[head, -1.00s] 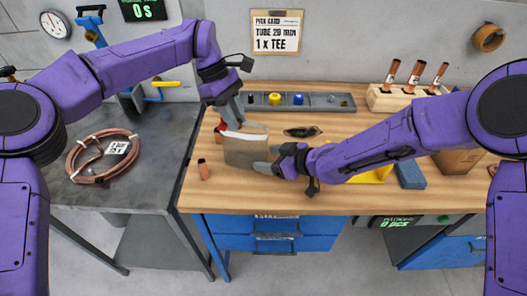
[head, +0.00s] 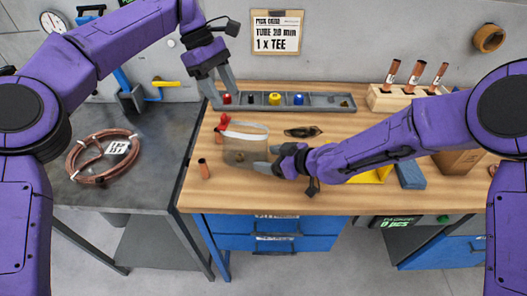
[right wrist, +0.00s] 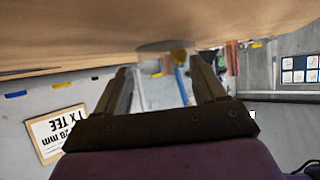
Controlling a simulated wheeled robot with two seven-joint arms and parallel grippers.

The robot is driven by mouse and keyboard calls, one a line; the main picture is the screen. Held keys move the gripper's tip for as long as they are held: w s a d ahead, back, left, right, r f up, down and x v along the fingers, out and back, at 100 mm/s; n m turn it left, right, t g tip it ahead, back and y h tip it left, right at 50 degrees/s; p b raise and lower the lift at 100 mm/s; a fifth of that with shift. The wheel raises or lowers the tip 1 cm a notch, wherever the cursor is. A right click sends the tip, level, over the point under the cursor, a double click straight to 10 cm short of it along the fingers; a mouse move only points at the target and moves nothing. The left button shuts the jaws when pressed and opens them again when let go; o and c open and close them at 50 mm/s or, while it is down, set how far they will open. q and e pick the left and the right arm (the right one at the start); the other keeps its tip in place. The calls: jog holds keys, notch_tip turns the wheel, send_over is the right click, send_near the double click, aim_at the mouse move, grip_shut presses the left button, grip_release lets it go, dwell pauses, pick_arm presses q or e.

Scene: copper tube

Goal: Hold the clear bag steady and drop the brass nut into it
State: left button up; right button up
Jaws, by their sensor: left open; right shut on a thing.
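The clear bag (head: 247,145) stands upright on the wooden bench, its pale rim at the top. A small brownish-gold piece, which looks like the brass nut (head: 240,156), shows through the bag's wall low inside. My right gripper (head: 264,166) is shut on the bag's right side. In the right wrist view hazy clear film (right wrist: 160,88) shows between the fingers. My left gripper (head: 220,98) is open and looks empty, above and behind the bag, over the left end of the parts tray.
The grey parts tray (head: 330,102) holds red, yellow and blue parts. Dark glasses (head: 302,131) lie behind the bag. A short copper piece (head: 203,168) stands left of it, and a red item (head: 224,121) is behind its left edge. A wooden block (head: 385,98) holds copper tubes.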

pick_arm(q)
jog(key=v, duration=0.4)
jog(key=shift+a+r, duration=0.1)
jog(key=shift+r, duration=0.1)
dwell(0.8)
